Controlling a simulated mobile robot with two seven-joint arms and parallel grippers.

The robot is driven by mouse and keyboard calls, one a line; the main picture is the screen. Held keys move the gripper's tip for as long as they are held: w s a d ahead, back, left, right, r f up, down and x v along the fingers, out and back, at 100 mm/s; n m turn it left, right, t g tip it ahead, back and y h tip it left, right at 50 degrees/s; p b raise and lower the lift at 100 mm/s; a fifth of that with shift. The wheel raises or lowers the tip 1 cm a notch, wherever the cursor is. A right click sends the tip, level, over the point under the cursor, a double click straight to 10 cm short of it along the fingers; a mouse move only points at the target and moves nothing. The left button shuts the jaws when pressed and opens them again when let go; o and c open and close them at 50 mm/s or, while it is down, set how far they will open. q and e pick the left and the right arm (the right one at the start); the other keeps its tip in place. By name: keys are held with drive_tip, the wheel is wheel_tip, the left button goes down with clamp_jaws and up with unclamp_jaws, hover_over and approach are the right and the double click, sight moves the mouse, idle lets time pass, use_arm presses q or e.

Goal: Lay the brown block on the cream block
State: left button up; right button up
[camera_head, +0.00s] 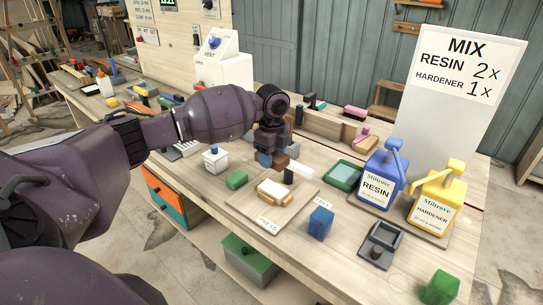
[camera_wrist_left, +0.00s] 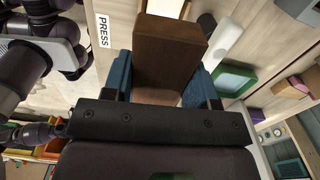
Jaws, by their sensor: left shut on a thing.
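My left gripper (camera_head: 272,157) is shut on the brown block (camera_head: 281,161) and holds it above the bench, behind the PRESS board. In the left wrist view the brown block (camera_wrist_left: 170,50) sits between the blue fingertips of the left gripper (camera_wrist_left: 165,85) and sticks out past them. The cream block (camera_head: 273,188) lies with tan pieces on the PRESS board (camera_head: 243,203). The brown block is apart from it, higher and further back. In the wrist view the brown block hides most of what lies beyond it. My right gripper is not in view.
A white bar (camera_head: 300,170) on a dark post stands close to the right of the held block. Blue resin (camera_head: 380,180) and yellow hardener (camera_head: 437,202) containers stand at the right.

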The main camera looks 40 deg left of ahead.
sight(273, 188)
use_arm(q)
drive_tip(key=shift+w+d, duration=0.1)
drive_tip(key=shift+d, duration=0.1)
drive_tip(key=shift+w+a+f+m, duration=0.1)
drive_tip(key=shift+a+f+m, duration=0.1)
drive_tip(key=shift+f+m, duration=0.15)
drive_tip(key=shift+f+b, duration=0.25)
drive_tip(key=shift+b, duration=0.15)
wheel_tip(273, 188, down, 2)
drive_tip(key=shift+d+b, duration=0.1)
drive_tip(key=shift+b, duration=0.6)
drive_tip(key=shift+f+b, duration=0.45)
drive_tip(key=shift+f, duration=0.2)
drive_tip(key=shift+f+b, duration=0.45)
drive_tip(key=shift+f, duration=1.95)
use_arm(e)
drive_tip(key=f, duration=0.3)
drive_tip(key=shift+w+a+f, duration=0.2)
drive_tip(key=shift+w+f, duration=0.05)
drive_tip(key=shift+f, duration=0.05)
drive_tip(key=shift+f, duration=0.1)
